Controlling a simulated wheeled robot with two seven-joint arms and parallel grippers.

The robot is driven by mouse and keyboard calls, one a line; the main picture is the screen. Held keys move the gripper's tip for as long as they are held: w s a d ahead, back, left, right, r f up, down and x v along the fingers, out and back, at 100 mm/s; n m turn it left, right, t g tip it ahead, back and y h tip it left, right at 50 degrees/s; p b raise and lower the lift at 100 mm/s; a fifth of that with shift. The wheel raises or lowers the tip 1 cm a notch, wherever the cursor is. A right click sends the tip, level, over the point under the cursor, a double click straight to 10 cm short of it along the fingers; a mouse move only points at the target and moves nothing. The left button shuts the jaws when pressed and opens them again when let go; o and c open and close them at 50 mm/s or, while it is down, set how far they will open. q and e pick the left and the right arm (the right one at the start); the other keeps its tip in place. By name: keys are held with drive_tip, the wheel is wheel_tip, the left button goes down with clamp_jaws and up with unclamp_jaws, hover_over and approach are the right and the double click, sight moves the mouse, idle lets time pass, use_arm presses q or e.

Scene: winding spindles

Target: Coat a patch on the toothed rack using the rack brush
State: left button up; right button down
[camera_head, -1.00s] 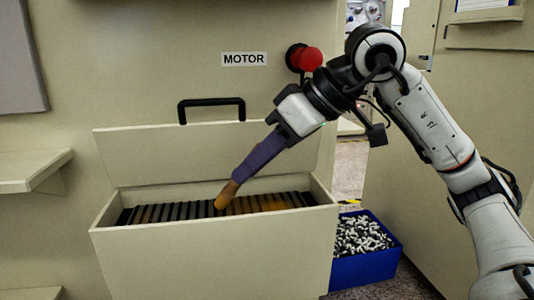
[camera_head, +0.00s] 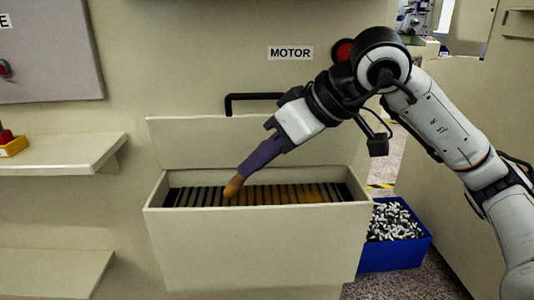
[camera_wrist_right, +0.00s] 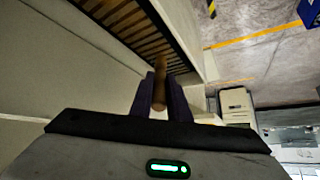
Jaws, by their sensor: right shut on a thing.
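The toothed rack (camera_head: 265,195) is a row of dark slats inside the open beige box, with orange-brown colouring over its middle and right part. It also shows at the top of the right wrist view (camera_wrist_right: 135,28). My right gripper (camera_head: 243,174), with purple fingers, is shut on the rack brush (camera_head: 233,186), a tan-brown piece pointing down and left. The brush shows between the fingers in the right wrist view (camera_wrist_right: 160,82). Its tip is at the rack's left-middle part; I cannot tell whether it touches. My left gripper is out of view.
The box (camera_head: 258,245) has a raised lid (camera_head: 190,145) with a black handle behind the rack. A blue bin (camera_head: 395,255) of small black-and-white parts stands on the floor at right. A shelf (camera_head: 60,155) juts out at left. A red button (camera_head: 343,48) sits beside the MOTOR label.

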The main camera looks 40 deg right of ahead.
drive_tip(key=shift+w+a+r+p, duration=0.2)
drive_tip(key=shift+a+p, duration=0.1)
drive_tip(key=shift+a, duration=0.15)
drive_tip(key=shift+w+a+f+p, duration=0.1)
drive_tip(key=shift+w+a+p, duration=0.4)
drive_tip(key=shift+a, duration=0.25)
drive_tip(key=shift+w+a+p, duration=0.45)
drive_tip(key=shift+w+a, duration=0.1)
drive_tip(key=shift+a, duration=0.2)
drive_tip(key=shift+w+a+f+p, duration=0.1)
drive_tip(key=shift+w+a+p, duration=0.1)
drive_tip(key=shift+w+a, duration=0.4)
drive_tip(key=shift+w+a+p, duration=0.15)
drive_tip(key=shift+w+a, duration=0.2)
drive_tip(key=shift+a, duration=0.45)
drive_tip(key=shift+w+a+f+p, duration=0.1)
drive_tip(key=shift+w+a+p, duration=0.1)
drive_tip(key=shift+w+a, duration=0.4)
